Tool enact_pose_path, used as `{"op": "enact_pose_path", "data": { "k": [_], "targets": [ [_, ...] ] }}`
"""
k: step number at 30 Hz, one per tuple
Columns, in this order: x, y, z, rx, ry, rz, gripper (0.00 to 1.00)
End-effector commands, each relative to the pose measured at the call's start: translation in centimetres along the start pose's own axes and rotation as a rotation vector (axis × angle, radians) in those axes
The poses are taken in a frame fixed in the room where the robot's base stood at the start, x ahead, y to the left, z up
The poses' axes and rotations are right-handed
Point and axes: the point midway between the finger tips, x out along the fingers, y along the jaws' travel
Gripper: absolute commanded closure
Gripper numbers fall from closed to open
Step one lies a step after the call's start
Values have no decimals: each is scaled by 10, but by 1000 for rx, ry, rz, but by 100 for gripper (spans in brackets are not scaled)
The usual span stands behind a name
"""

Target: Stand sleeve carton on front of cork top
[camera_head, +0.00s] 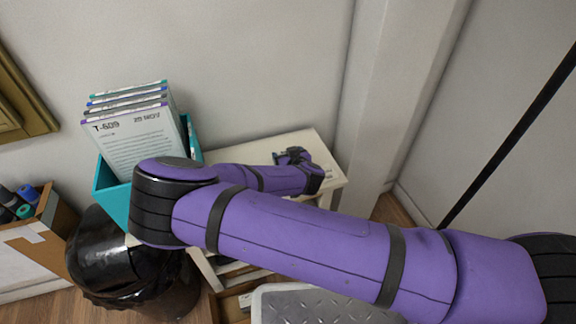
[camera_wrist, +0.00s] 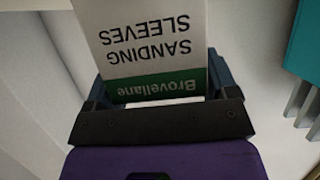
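The sleeve carton (camera_wrist: 150,40) fills the upper middle of the wrist view. It is white with a green band and reads "SANDING SLEEVES" and "Brovellane", upside down in the picture. My gripper (camera_wrist: 158,85) has a finger against each side of it and is shut on it. In the head view my gripper (camera_head: 293,156) is over the pale top of a small table (camera_head: 308,142); the carton cannot be made out there. I cannot tell whether the carton touches a surface. No cork surface can be clearly made out in either view.
A teal bin (camera_head: 112,196) holding several upright folders (camera_head: 132,140) stands left of my gripper. A black bag-lined bin (camera_head: 130,270) and a brown box with rolls (camera_head: 45,235) are at lower left. A wall and pillar (camera_head: 395,90) rise behind the table.

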Motion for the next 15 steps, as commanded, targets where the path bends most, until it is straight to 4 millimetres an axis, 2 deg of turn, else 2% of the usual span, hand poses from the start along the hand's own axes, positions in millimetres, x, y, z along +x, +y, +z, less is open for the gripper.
{"op": "enact_pose_path", "data": {
  "k": [1, 3, 6, 15],
  "targets": [
    [0, 0, 0, 0, 0, 0, 32],
    [0, 0, 0, 0, 0, 0, 48],
    [0, 0, 0, 0, 0, 0, 57],
    [-1, 0, -2, 0, 1, 0, 57]
  ]
}}
